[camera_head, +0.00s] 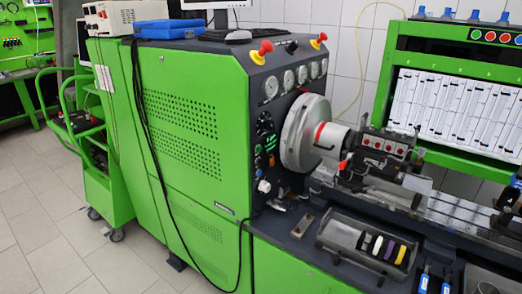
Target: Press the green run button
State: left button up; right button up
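The green run button cannot be singled out for sure at this size. A dark control panel (285,112) on the front of the green test bench (188,130) carries a black dial (265,125), a small green-lit display (270,143) and small coloured buttons below and beside it. A small greenish spot (258,149) sits at the panel's left edge, above an orange one (258,162). Another row of coloured buttons (490,36) is on the green rack at the top right. Neither of my grippers can be made out.
Two red mushroom knobs (262,51) with yellow bases and several gauges (288,80) top the panel. A large metal disc (305,133) and chuck project beside it. A tray (345,240) with coloured items lies in front. A green trolley (108,190) stands left on open tiled floor (40,230).

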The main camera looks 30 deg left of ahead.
pick_arm(q)
grip_shut()
dwell(1.5)
